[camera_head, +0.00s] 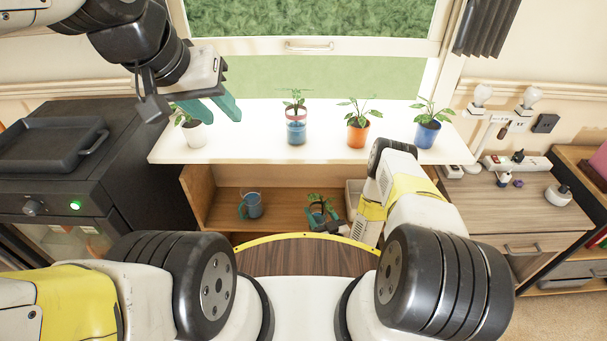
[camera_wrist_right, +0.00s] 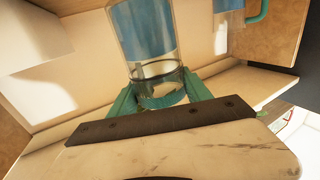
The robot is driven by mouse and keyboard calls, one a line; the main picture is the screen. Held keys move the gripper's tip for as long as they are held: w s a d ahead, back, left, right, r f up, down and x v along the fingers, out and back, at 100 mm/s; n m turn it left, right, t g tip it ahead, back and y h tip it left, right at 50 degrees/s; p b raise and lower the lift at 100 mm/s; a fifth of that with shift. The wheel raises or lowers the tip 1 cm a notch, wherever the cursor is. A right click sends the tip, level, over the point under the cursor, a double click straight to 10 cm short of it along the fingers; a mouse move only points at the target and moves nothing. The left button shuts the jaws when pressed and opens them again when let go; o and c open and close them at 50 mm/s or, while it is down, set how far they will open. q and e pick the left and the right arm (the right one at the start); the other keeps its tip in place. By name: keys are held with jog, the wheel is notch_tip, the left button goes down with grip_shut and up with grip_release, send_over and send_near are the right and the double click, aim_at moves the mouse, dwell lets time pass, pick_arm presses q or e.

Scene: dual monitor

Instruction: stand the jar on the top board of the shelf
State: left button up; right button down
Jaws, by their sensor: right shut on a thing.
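The jar (camera_wrist_right: 145,32) is clear glass with a blue lower part, seen close up in the right wrist view; its far end is cut off by the frame. My right gripper (camera_wrist_right: 160,98) is shut on the jar's clear end, one green finger on each side. In the head view the right gripper (camera_head: 322,216) is inside the shelf, below the top board (camera_head: 250,150), with green leaves showing at it; I cannot tell whether the jar touches the lower board (camera_head: 285,207). My left gripper (camera_head: 210,107) is open and empty above the left end of the top board.
A blue mug (camera_head: 253,204) stands on the lower board left of the right gripper. A pale box (camera_head: 354,196) is at right.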

aim_at(316, 213)
jog(key=w+a+f, duration=0.2)
jog(key=w, duration=0.5)
jog(key=w+a+f, duration=0.2)
jog(key=w+a, duration=0.1)
jog(key=w, duration=0.4)
jog(key=shift+w+a+f, duration=0.15)
jog(key=shift+a+f, duration=0.1)
jog(key=shift+f, duration=0.1)
jog(key=shift+f, duration=0.15)
jog(key=shift+c, duration=2.3)
grip_release()
jog(key=v, duration=1.2)
